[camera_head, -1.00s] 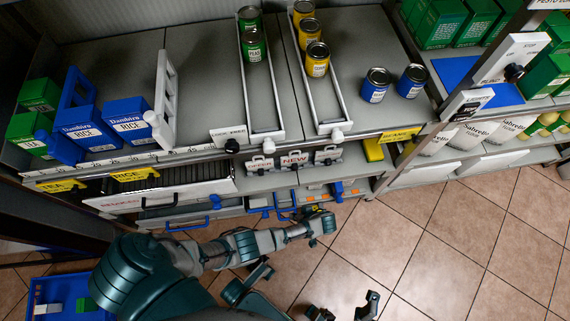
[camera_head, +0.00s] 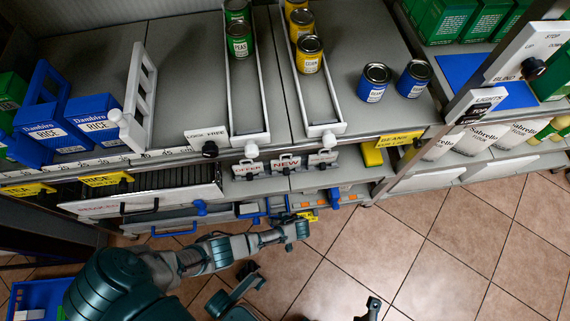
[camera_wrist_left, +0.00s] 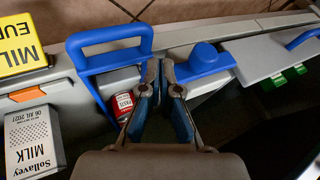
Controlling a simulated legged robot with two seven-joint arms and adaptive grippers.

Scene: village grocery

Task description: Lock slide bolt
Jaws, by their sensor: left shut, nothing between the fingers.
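A white plate (camera_head: 206,134) on the shelf's front edge reads what looks like "LOCK FREE". A black knob (camera_head: 209,150) sits below its lettering, toward the "FREE" side; it seems to be the slide bolt's knob. My left gripper (camera_head: 298,229) is lower and to the right of it, in front of the lower shelf, apart from the knob. In the left wrist view its fingers (camera_wrist_left: 161,80) are together and empty, between a blue loop handle (camera_wrist_left: 112,38) and a blue knob (camera_wrist_left: 205,60). A dark part at the bottom edge may be my right gripper (camera_head: 372,308).
Cans run in two white-railed lanes, with blue cans (camera_head: 374,82) to the right. Pull-out drawers with handles (camera_head: 172,229) lie below. A milk carton (camera_wrist_left: 33,138) is at left in the wrist view. The tiled floor is open at right.

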